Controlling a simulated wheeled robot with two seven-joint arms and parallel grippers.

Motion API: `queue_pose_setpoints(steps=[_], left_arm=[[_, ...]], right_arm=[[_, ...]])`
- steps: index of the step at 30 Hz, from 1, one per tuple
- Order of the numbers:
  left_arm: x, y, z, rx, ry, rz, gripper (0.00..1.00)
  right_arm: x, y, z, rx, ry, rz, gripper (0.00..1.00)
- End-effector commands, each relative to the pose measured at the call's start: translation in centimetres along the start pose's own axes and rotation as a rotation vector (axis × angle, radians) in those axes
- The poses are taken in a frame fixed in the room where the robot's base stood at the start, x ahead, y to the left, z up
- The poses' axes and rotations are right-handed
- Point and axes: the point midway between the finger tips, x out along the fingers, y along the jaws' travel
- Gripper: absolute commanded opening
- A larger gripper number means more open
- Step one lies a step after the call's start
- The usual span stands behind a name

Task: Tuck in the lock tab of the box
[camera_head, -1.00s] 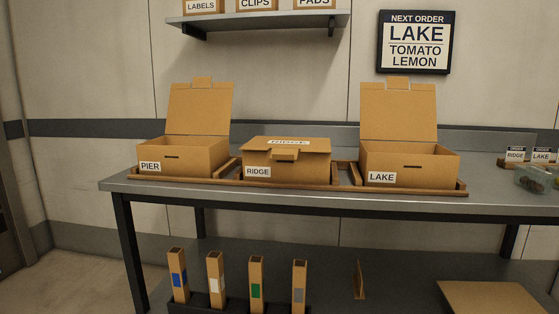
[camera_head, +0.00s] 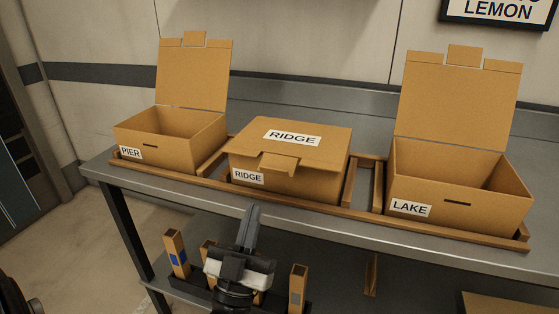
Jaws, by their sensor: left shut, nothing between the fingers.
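The RIDGE box (camera_head: 318,178) stands in the middle of the wooden rack on the table, between two open boxes. Its lid (camera_head: 338,136) lies down over the top. The lock tab (camera_head: 280,163) sticks out at the front edge of the lid, over the front wall; whether a slot lies behind it is hidden. My left gripper (camera_head: 251,211) is shut and empty, in front of the table edge and below the RIDGE box, apart from it. My right gripper is not in view.
The open PIER box (camera_head: 187,137) stands at left and the open LAKE box (camera_head: 470,209) at right, lids raised. A wooden rack (camera_head: 300,205) holds the boxes along the table edge (camera_head: 330,226). Coloured-label posts (camera_head: 176,252) stand below, partly behind my left arm.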

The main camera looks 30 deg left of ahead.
Motion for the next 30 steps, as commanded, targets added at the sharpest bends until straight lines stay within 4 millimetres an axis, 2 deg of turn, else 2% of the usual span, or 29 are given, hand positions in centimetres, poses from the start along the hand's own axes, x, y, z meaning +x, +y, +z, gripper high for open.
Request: queue_pose_setpoints(steps=[7,11,24,27,30], left_arm=[[0.2,0.1,0.0,-0.002,-0.001,0.002,0.00],[1.6,0.1,-0.1,-0.002,0.000,0.002,0.00],[10.6,0.1,-0.1,-0.002,0.000,0.003,0.00],[9.3,0.1,2.1,0.000,-0.007,0.005,0.00],[8.9,0.1,3.1,0.000,-0.005,0.004,0.00]], right_arm=[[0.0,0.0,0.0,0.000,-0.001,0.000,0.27],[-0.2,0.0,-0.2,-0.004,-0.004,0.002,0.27],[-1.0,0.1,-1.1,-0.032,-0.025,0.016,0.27],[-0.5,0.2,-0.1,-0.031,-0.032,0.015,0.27],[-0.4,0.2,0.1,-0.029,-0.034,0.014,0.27]])
